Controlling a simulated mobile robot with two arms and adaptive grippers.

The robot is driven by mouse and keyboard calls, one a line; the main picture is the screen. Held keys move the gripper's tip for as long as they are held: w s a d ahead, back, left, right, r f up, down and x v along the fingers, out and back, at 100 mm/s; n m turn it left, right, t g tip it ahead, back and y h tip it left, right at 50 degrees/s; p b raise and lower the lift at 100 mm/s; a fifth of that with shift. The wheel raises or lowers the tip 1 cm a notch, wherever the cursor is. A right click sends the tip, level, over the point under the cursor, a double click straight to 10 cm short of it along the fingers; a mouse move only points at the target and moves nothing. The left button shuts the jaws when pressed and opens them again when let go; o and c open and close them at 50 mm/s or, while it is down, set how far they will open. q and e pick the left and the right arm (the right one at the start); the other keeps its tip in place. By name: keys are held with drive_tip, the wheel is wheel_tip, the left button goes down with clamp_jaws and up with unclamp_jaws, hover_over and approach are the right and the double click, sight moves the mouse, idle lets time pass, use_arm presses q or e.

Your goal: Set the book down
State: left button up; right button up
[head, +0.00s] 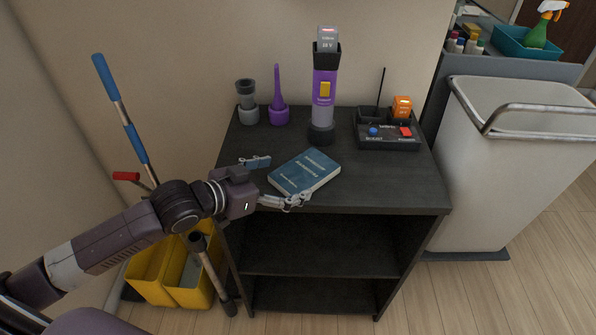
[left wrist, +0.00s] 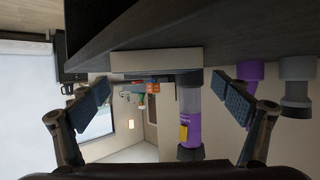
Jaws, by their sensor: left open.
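The blue book (head: 306,170) lies flat on the dark top of the shelf unit (head: 400,185), near its front left part. My left gripper (head: 281,180) is open at the book's left end, one finger behind it and one in front. In the left wrist view, which is upside down, the book's pale page edge (left wrist: 157,60) rests against the dark top. The open fingers of my left gripper (left wrist: 163,102) stand wide apart, with no contact on the book visible. My right gripper is not in view.
A purple handheld vacuum (head: 323,95) stands behind the book. Nozzles (head: 278,108) are at the back left, a charging dock (head: 388,132) at the back right. A yellow mop bucket (head: 170,275) is left below, a pale bin (head: 500,160) right. The front right top is clear.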

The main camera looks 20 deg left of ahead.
sight(306, 169)
use_arm(q)
drive_tip(key=shift+w+d+f, duration=0.15)
drive_tip(key=shift+w+d, duration=0.15)
drive_tip(key=shift+w, duration=0.2)
drive_tip(key=x, duration=0.5)
drive_tip(key=shift+d+r+p, duration=0.1)
drive_tip(key=shift+r+p, duration=0.2)
drive_tip(key=shift+p, duration=0.05)
drive_tip(key=shift+w+d+f, duration=0.1)
drive_tip(key=shift+w, duration=0.1)
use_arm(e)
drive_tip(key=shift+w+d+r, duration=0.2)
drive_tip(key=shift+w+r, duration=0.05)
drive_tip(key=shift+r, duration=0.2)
use_arm(q)
drive_tip(key=shift+c, duration=0.5)
drive_tip(key=c, duration=1.4)
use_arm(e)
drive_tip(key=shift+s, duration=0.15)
use_arm(q)
drive_tip(key=shift+o, duration=0.2)
